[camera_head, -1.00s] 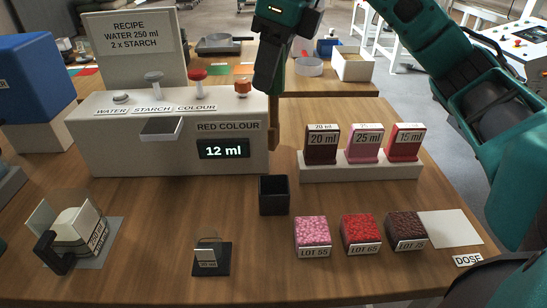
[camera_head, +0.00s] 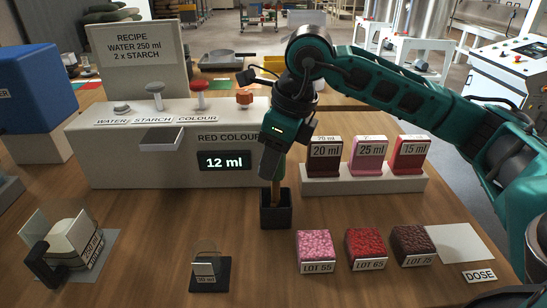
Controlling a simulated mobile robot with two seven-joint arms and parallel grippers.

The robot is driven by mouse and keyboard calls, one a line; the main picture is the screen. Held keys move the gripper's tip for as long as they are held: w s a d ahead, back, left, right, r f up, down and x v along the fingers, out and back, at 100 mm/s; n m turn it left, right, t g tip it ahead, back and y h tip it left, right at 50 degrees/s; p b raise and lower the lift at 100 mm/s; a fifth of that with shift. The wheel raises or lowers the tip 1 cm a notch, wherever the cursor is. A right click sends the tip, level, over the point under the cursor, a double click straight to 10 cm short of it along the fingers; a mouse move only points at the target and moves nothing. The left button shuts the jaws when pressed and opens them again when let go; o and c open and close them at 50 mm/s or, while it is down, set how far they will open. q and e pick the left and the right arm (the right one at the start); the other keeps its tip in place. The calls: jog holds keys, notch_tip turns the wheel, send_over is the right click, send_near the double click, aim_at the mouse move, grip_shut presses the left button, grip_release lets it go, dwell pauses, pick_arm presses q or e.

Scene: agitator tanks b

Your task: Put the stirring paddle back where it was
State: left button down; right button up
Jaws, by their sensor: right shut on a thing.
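The stirring paddle (camera_head: 275,191) shows as a short brown length below my right gripper (camera_head: 271,170). My right gripper points down and is shut on the paddle, hiding its upper part. The paddle stands about upright, with its lower end inside the square black holder (camera_head: 276,217) on the wooden table. The holder's walls hide that end, and I cannot tell whether it touches the bottom. My left gripper is not in view.
The white dispenser (camera_head: 110,161) reading 12 ml stands behind left. A white rack (camera_head: 365,183) with three colour packs is behind right. Three LOT blocks (camera_head: 365,246) are at front right. A glass vessel (camera_head: 206,265) and a lidded jug (camera_head: 72,240) are at front left.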

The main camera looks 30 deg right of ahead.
jog(key=shift+f, duration=0.2)
jog(key=o, duration=1)
jog(key=shift+r, duration=0.1)
jog(key=shift+o, duration=0.2)
jog(key=shift+r, duration=0.55)
jog(key=p+v, duration=0.1)
jog(key=v, duration=1)
jog(key=shift+s+p, duration=0.15)
jog(key=shift+p, duration=0.15)
jog(key=shift+r, duration=0.1)
